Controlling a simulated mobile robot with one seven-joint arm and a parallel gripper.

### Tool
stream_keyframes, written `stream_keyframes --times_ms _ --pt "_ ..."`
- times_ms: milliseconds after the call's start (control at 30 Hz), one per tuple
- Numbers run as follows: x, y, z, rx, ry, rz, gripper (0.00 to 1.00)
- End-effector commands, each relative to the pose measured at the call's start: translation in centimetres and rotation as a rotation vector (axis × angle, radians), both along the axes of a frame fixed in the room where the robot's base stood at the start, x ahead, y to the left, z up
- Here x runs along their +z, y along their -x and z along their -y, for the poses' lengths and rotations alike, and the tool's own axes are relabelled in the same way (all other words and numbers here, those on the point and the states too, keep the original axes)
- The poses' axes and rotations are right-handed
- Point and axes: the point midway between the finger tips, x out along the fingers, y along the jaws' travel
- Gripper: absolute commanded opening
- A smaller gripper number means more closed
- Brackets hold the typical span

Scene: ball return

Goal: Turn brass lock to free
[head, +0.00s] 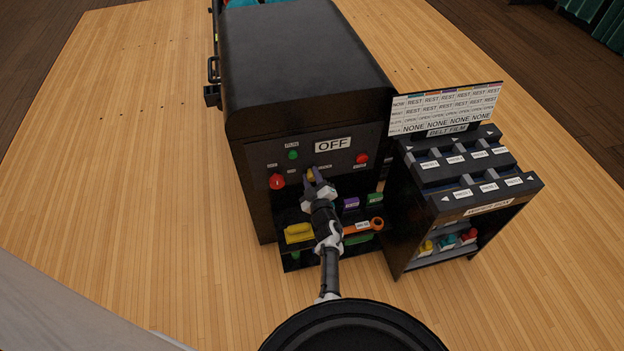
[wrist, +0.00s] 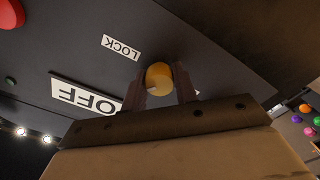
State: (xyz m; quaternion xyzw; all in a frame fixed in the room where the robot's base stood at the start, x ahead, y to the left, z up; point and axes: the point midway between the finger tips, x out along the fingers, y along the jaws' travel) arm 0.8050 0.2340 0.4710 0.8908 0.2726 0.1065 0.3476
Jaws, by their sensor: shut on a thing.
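The brass lock (wrist: 159,78) is a round yellow knob on the dark front panel (head: 330,148) of the black machine. In the head view its edge (head: 311,175) shows between the fingers. My gripper (head: 315,178) is at the panel, its fingers on both sides of the knob. The wrist view shows my gripper (wrist: 160,90) shut on the knob, next to a LOCK label (wrist: 121,47). An OFF sign (head: 333,145) is above the knob. Which way the lock is turned cannot be told.
A red button (head: 277,181), a green button (head: 293,154) and another red button (head: 361,158) are near the knob. A shelf with a yellow block (head: 299,233) and an orange tool (head: 362,226) is below. A black rack (head: 430,220) stands close on the right. The floor at left is clear.

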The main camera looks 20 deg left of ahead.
Motion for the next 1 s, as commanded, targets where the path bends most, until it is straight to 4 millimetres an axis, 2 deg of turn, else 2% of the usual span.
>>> stream_keyframes --times_ms 600,1000 --pt "-0.22 0.03 0.02 -0.001 0.437 0.294 0.06" --pt "-0.16 0.04 0.02 -0.001 0.556 0.375 0.06"
